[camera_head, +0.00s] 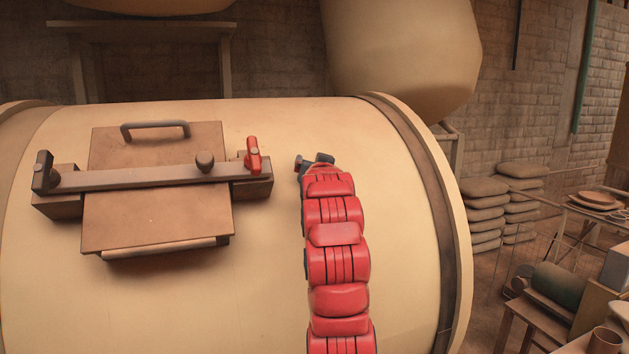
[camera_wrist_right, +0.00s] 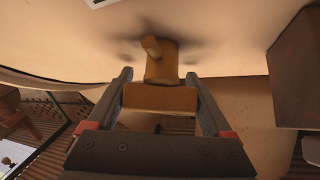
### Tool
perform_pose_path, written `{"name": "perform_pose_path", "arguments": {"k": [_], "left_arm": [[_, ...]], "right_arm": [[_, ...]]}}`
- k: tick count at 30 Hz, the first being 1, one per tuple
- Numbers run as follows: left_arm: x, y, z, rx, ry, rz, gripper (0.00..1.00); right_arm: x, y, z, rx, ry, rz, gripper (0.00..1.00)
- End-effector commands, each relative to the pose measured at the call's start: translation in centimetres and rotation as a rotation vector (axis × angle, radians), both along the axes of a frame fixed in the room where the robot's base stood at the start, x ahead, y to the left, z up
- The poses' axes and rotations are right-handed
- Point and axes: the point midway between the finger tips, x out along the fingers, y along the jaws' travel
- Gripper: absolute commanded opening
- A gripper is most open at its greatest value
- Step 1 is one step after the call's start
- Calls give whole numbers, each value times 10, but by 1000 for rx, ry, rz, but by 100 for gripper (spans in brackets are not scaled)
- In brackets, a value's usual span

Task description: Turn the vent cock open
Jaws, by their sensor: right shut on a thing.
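The vent cock (camera_wrist_right: 160,65) shows in the right wrist view as a brass-brown fitting on the pale drum wall. It has a short round stub on top and a wide block-like handle (camera_wrist_right: 160,97) towards me. My right gripper (camera_wrist_right: 159,82) has one finger on each side of the handle and is shut on it. In the head view my right gripper (camera_head: 315,162) is small and dark at the end of my red arm, against the drum; the cock cannot be made out there. My left gripper is not in view.
The large cream drum (camera_head: 270,250) fills the foreground. A brown hatch (camera_head: 155,215) with a crossbar (camera_head: 130,177) and a red lever (camera_head: 252,155) lies left of my arm. Stacked sacks (camera_head: 485,210) and a cluttered bench stand at the right. A dark block (camera_wrist_right: 295,70) is right of the cock.

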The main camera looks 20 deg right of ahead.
Motion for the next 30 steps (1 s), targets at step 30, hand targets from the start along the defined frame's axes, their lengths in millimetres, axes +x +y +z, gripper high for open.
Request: {"name": "perform_pose_path", "arguments": {"k": [30], "left_arm": [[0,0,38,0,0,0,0]], "right_arm": [[-7,-12,-5,543,20,-511,29]]}}
